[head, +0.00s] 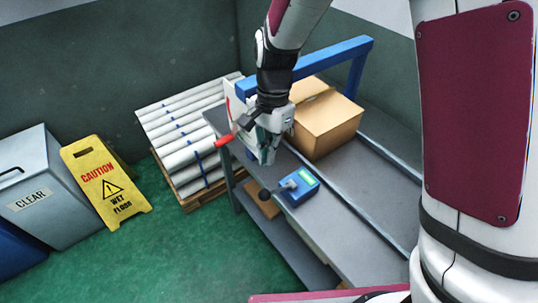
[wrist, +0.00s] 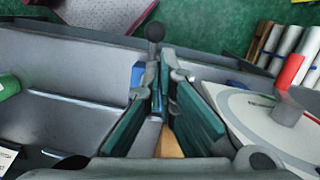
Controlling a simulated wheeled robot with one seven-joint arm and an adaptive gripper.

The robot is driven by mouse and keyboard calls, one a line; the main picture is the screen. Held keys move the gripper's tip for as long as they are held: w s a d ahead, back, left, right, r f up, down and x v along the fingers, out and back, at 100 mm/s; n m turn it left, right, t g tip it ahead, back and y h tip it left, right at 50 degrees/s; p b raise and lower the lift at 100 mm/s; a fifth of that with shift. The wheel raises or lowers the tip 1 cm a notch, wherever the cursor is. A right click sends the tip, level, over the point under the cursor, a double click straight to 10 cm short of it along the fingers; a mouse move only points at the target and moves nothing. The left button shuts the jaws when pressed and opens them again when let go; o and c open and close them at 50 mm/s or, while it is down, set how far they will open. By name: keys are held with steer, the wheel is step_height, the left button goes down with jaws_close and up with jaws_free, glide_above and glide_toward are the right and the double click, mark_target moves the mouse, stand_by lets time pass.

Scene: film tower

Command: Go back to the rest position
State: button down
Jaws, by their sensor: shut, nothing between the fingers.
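My gripper (head: 265,154) hangs fingers-down over the grey bench (head: 365,195), beside a white device with a red handle (head: 224,140). In the wrist view its green-padded fingers (wrist: 164,72) are shut and hold nothing. A small blue device (head: 300,187) with a black ball-ended lever sits on the bench, below and right of my fingers in the head view. The lever's black knob (wrist: 155,31) shows just past my fingertips in the wrist view, and the fingers hide most of that blue device. The red handle (wrist: 292,72) also shows at the right there.
Stacked white rolls (head: 185,108) lie on a pallet behind. A yellow wet-floor sign (head: 105,182) and grey bin (head: 45,185) stand left. The green floor (head: 180,255) in front is clear.

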stand_by(0.3)
steer(key=s+d+r+n+t, duration=0.3)
steer(key=s+d+r, duration=0.25)
steer(key=r, duration=0.45)
steer(key=s+d+r+n+t, duration=0.2)
steer(key=s+d+r+n, duration=0.15)
steer(key=d+r, duration=0.45)
steer(key=s+d+r+n+t, duration=0.2)
steer(key=s+d+r, duration=0.1)
steer(key=s, duration=0.4)
steer(key=shift+d+r+n+h, duration=0.25)
steer(key=shift+r+n+h, duration=0.15)
steer(key=shift+r, duration=0.15)
